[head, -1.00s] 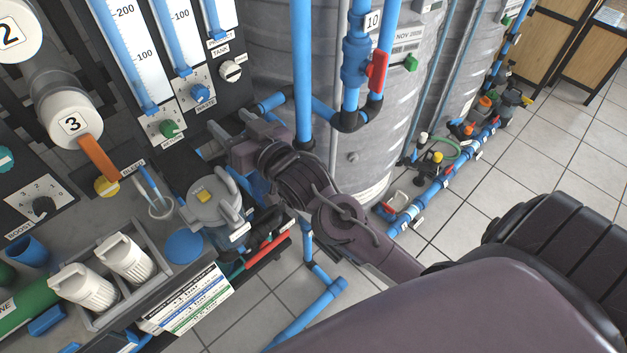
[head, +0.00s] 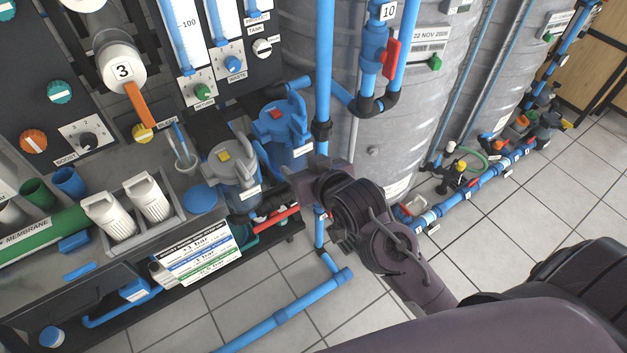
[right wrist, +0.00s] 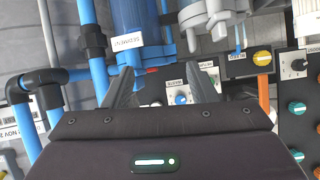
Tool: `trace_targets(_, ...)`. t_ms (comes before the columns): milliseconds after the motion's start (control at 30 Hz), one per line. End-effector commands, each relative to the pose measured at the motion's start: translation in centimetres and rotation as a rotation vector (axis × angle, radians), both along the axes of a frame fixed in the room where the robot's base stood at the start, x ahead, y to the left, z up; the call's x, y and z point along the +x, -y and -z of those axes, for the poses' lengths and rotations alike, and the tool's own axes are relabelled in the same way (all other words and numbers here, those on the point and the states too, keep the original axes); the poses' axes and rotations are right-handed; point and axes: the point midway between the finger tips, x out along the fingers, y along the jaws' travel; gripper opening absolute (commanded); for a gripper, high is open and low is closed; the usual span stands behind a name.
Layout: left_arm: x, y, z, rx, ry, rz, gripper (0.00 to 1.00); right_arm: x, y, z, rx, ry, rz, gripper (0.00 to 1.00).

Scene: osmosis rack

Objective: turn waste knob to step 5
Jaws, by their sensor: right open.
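The waste knob (head: 232,63) is a small blue knob on a white plate marked WASTE, on the dark panel in the head view. In the right wrist view the blue knob (right wrist: 181,99) shows between my right gripper's fingers, beyond them; its lower side is close to the gripper body's edge. The step it points to is too small to read. My right gripper (right wrist: 162,82) is open and empty, its two dark fingers spread. In the head view my right wrist is in front of the tank, below and right of the knob and apart from it. My left gripper is not in view.
A green knob (head: 202,90) sits left of the waste knob, and a black-and-white knob (head: 262,47) to its right. A blue filter housing (head: 283,130) and a grey one (head: 233,178) stand below the panel. A vertical blue pipe (head: 324,70) runs near my right wrist.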

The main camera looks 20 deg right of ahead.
Motion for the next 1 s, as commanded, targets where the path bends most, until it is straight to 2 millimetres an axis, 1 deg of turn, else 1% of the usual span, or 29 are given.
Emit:
trace_targets(100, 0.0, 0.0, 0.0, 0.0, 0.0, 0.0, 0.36, -0.7, 0.2, 0.7, -0.013, -0.041, -0.001, 0.52)
trace_targets(233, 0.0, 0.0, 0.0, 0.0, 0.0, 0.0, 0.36, -1.0, 0.3, 1.1, -0.021, -0.062, -0.002, 0.52)
trace_targets(733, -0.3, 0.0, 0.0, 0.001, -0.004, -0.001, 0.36, -1.1, 0.3, 1.1, -0.022, -0.065, -0.002, 0.52)
trace_targets(800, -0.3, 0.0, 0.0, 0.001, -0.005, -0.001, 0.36, -1.0, 0.3, 1.4, -0.024, -0.069, -0.002, 0.52)
trace_targets(867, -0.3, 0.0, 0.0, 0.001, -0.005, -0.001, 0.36, -0.9, 0.4, 2.4, -0.029, -0.082, -0.002, 0.52)
trace_targets(967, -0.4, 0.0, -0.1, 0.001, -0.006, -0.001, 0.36, -0.6, 0.6, 6.3, -0.05, -0.133, -0.002, 0.52)
trace_targets(1000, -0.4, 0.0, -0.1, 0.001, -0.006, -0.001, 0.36, -0.6, 0.8, 8.7, -0.061, -0.163, -0.003, 0.52)
